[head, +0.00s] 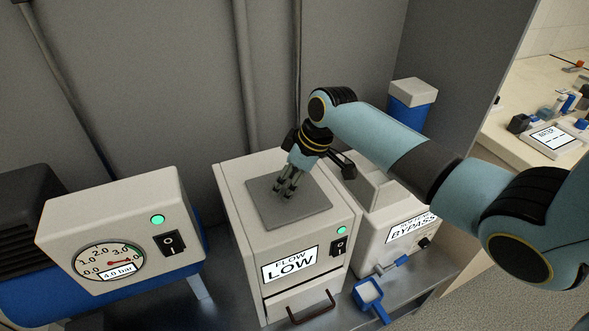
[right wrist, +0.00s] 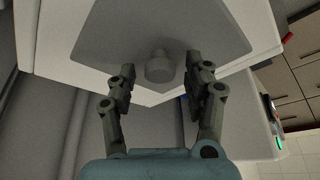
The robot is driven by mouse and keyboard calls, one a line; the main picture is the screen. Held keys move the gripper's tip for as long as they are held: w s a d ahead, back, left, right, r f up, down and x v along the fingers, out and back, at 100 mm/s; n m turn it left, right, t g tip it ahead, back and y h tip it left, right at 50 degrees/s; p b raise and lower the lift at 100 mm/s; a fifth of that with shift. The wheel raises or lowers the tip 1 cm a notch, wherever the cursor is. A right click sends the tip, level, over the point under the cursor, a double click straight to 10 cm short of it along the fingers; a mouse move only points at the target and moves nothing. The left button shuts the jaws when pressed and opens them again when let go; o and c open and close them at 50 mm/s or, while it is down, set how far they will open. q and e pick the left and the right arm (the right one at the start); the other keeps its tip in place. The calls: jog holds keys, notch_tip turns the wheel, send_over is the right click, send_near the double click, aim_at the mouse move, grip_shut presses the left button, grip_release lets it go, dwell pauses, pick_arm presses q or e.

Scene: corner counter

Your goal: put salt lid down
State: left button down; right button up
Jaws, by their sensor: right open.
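The salt lid appears to be the grey square plate (head: 262,209) lying flat on top of the white unit labelled FLOW LOW. In the right wrist view the same grey plate (right wrist: 200,22) shows with a round grey knob (right wrist: 159,67) on it. My right gripper (head: 284,190) is over the plate, fingers pointing down. In the right wrist view my right gripper (right wrist: 159,70) is open, and the knob shows between its fingertips with gaps on both sides. The head view hides the knob behind the fingers. My left gripper is not in view.
The FLOW LOW unit (head: 237,246) stands beside the white unit labelled BYPASS (head: 371,237). A gauge box (head: 110,230) reading 4.0 bar is at left. A blue container with a white lid (head: 411,100) stands behind.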

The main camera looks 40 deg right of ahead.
jog(key=v, duration=1.1)
jog(key=shift+r, duration=0.35)
jog(key=shift+s+d, duration=0.1)
jog(key=s+a+m+h, duration=0.2)
jog(key=s+a+m, duration=0.1)
jog(key=s, duration=0.8)
jog(key=s+a+m+h, duration=0.1)
jog(key=s+a+m, duration=0.15)
jog(key=s, duration=0.85)
notch_tip(320, 180, down, 36)
jog(key=s+d+g+b, duration=0.2)
jog(key=b, duration=0.8)
jog(key=s+d+f+b, duration=0.1)
jog(key=s+f+b, duration=0.5)
jog(key=s+f, duration=1.2)
notch_tip(320, 180, down, 5)
jog(key=shift+s+r+g+b, duration=0.15)
jog(key=shift+s+g+b, duration=0.1)
jog(key=shift+g+b, duration=0.15)
